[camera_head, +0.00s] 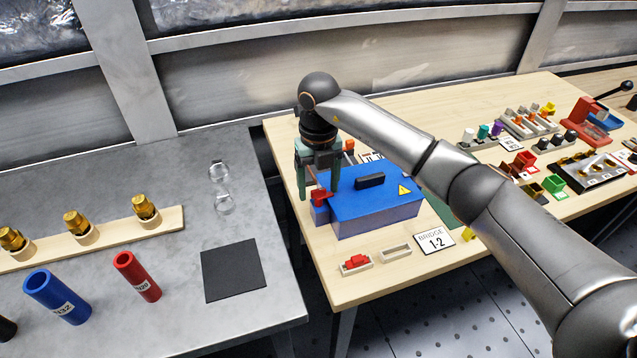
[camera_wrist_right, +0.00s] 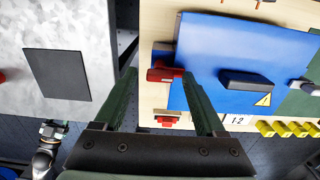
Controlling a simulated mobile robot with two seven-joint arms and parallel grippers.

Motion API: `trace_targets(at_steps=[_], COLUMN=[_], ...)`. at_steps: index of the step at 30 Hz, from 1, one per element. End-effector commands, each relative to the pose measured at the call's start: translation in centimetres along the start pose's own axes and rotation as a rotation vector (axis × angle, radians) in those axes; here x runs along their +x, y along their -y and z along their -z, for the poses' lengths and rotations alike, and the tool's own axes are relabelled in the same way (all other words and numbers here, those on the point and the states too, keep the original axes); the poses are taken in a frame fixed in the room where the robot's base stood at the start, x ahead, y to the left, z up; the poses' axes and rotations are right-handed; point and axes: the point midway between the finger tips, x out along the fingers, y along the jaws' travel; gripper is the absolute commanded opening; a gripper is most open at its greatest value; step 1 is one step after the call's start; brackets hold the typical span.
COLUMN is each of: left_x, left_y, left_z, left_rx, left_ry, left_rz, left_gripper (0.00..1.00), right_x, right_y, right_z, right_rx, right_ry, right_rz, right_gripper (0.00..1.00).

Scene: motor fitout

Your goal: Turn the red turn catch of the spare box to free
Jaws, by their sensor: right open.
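The spare box is a blue box (camera_head: 375,207) with a black handle (camera_head: 370,180) and a yellow warning triangle on its lid. It also shows in the right wrist view (camera_wrist_right: 225,50). Its red turn catch (camera_head: 321,196) sits on the left end, and shows as a red bar in the right wrist view (camera_wrist_right: 162,73). My right gripper (camera_head: 318,190) points down over this end, open. In the right wrist view its two green fingers (camera_wrist_right: 160,76) stand on either side of the catch; I cannot tell whether they touch it.
A red part lies in a small tray (camera_head: 343,270) in front of the box, beside an empty tray (camera_head: 396,254) and a "BRIDGE 1-2" card (camera_head: 434,240). A grey metal table (camera_head: 190,315) with a black mat (camera_head: 233,270) stands to the left across a gap.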

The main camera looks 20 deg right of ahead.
Motion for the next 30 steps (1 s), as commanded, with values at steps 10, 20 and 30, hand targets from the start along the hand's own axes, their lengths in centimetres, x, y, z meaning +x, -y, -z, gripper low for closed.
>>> trace_targets(at_steps=[10,20,30], left_x=[0.0,0.0,0.01], left_y=[-0.01,-0.01,-0.02], left_z=[-0.01,-0.01,-0.02], left_rx=[0.0,0.0,0.0], left_ry=[0.0,0.0,0.001], left_rz=[0.0,0.0,0.0], left_gripper=[0.5,0.5,0.5], right_x=[-0.03,-0.05,-0.07], right_y=[-0.02,-0.01,-0.01], right_z=[0.0,0.0,-0.01], right_rx=[0.0,0.0,-0.001], right_ry=[0.0,0.0,0.0], right_rz=[0.0,0.0,0.0], right_gripper=[0.53,0.16,0.0])
